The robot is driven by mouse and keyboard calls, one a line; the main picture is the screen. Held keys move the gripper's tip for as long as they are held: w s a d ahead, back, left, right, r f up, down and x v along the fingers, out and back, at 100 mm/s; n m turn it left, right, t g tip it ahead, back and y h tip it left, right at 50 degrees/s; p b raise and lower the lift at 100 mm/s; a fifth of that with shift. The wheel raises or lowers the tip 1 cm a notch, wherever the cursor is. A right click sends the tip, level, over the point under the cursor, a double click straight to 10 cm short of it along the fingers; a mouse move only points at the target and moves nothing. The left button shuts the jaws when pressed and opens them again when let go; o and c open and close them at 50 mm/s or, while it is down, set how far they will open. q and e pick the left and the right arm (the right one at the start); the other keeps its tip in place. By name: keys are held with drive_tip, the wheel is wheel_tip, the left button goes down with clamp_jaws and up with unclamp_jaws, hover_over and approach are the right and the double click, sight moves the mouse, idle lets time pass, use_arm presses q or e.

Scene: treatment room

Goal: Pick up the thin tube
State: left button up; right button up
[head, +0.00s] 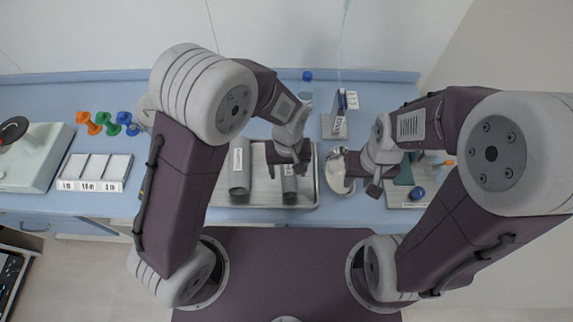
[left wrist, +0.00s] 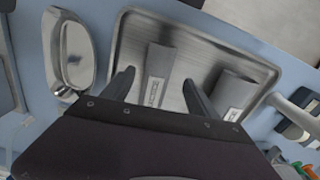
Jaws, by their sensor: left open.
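The thin tube (head: 290,196) is a grey roll with a white label. It lies in the right part of a metal tray (head: 262,198). My left gripper (head: 288,172) is open above it and hides its far part in the head view. In the left wrist view the thin tube (left wrist: 160,62) lies between the two open fingers (left wrist: 157,88), apart from both. A thicker grey labelled tube (head: 240,180) lies to its left in the tray; it also shows in the left wrist view (left wrist: 233,92). My right gripper (head: 362,185) is open and empty near the kidney dish.
A metal kidney dish (head: 336,172) stands right of the tray. Behind are a bottle (head: 307,86) and a labelled stand (head: 334,126). Coloured dumbbell-shaped pieces (head: 103,124) and a labelled white box (head: 95,172) are at left. Another tray (head: 397,196) with items is at right.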

sight(289, 180)
use_arm(q)
drive_tip(key=shift+s+d+f, duration=0.1)
drive_tip(key=shift+s+f, duration=0.1)
drive_tip(key=f, duration=0.4)
drive_tip(key=shift+s+d+p, duration=0.2)
drive_tip(key=shift+s+p, duration=0.1)
drive_tip(key=shift+s, duration=0.05)
drive_tip(key=shift+w+a+f, duration=0.1)
drive_tip(key=shift+w+f, duration=0.15)
drive_tip(key=shift+f, duration=0.1)
drive_tip(key=shift+s+r, duration=0.1)
drive_tip(key=shift+s, duration=0.05)
drive_tip(key=c, duration=1.5)
use_arm(e)
drive_tip(key=shift+s+d+r, duration=0.15)
drive_tip(key=shift+s+r, duration=0.15)
drive_tip(key=shift+r, duration=0.05)
